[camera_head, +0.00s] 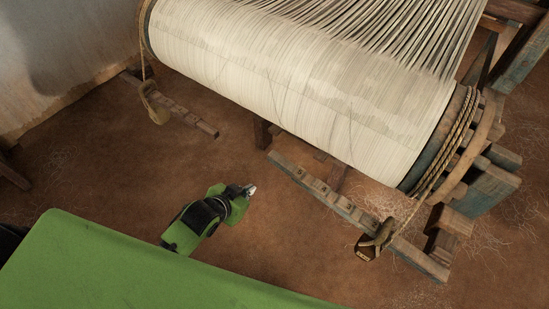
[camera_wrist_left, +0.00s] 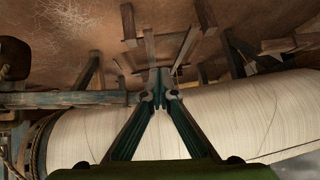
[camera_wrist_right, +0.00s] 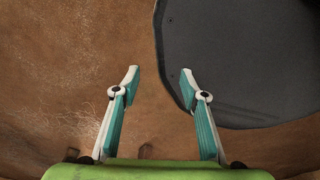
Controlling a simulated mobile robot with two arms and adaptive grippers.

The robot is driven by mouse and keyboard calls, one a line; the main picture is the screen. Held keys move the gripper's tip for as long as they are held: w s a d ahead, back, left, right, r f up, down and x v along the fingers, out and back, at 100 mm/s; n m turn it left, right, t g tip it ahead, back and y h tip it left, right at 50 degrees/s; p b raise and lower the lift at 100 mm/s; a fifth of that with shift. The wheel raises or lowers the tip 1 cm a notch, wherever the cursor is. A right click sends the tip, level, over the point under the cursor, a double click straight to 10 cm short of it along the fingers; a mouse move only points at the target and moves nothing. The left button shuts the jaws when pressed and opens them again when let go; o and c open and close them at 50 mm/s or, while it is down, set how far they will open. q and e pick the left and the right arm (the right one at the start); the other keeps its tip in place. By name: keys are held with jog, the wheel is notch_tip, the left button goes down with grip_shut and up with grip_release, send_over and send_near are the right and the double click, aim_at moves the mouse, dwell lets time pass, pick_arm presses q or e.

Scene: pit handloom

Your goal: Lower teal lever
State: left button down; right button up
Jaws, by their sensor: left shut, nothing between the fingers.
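A long notched wooden bar (camera_head: 325,193) with worn blue-grey paint slants below the right part of the loom's cloth roll; it may be the teal lever, but I cannot be sure. My left gripper (camera_head: 250,189) is left of this bar, apart from it in the head view, over the brown floor. In the left wrist view its fingers (camera_wrist_left: 160,72) meet at the tips and hold nothing. A faded teal beam (camera_wrist_left: 60,99) crosses the left of that view.
The wide cream warp roll (camera_head: 300,80) fills the upper middle, with a rope (camera_head: 450,145) around its right end. A weight (camera_head: 368,246) hangs by the bar. A second notched bar (camera_head: 185,115) and weight (camera_head: 155,106) are at left. Floor around my left gripper is clear.

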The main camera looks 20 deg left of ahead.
pick_arm(q)
jog(key=t, duration=0.1)
send_near(274, 160)
jog(key=v, duration=0.3)
notch_tip(274, 160, up, 4)
jog(key=m+h, duration=0.1)
jog(key=shift+t, duration=0.3)
jog(key=x, duration=0.3)
jog(key=f+x, duration=0.1)
jog(key=x, duration=0.3)
jog(key=s+x, duration=0.1)
jog(key=x, duration=0.3)
jog(key=shift+d+f, duration=0.2)
jog(key=shift+f, duration=0.05)
jog(key=shift+w+a+f, duration=0.1)
jog(key=shift+w+f, duration=0.1)
jog(key=shift+f, duration=0.5)
pick_arm(e)
jog(key=shift+s+a, duration=0.1)
jog(key=shift+s, duration=0.2)
